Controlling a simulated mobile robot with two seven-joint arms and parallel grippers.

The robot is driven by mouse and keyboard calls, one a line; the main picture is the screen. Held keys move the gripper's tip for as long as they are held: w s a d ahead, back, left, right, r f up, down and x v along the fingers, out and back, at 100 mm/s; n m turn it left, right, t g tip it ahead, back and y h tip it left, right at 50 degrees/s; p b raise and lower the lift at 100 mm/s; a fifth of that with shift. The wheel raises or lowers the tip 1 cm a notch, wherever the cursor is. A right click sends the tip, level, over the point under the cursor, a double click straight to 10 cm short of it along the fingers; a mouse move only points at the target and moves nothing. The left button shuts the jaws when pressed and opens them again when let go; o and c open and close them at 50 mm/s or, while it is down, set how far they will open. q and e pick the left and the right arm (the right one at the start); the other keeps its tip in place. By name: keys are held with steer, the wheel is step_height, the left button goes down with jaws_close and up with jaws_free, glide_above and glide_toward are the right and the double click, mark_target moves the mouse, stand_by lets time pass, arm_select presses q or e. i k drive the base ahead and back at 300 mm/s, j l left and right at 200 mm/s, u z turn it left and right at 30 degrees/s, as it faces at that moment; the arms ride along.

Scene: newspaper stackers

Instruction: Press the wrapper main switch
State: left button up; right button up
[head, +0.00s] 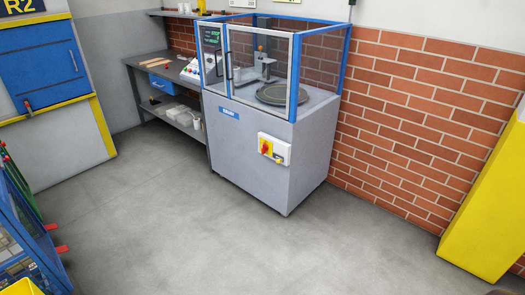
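The wrapper (252,150) is a grey cabinet with a blue-framed clear enclosure on top, standing against the brick wall. Inside the enclosure a dark round turntable (283,94) is visible. A small dark label sits beside the knob. The switch's exact position is too small to tell. Neither of my grippers is in view, and nothing touches the switch.
Open grey floor (210,220) lies in front of the wrapper. A yellow column (490,210) is at the right. A blue rack with red-tipped handles (25,225) is at the left edge.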

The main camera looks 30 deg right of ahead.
mark_target(265, 149)
steer(key=i+l, duration=0.25)
steer(key=i, duration=0.2)
steer(key=i+l, duration=0.3)
steer(key=i, duration=0.2)
steer(key=i+l, duration=0.25)
steer(key=i, duration=0.2)
steer(key=i+l, duration=0.3)
steer(key=i, duration=0.15)
steer(key=i+l+z, duration=0.1)
steer(key=i+l, duration=0.15)
steer(key=i, duration=0.25)
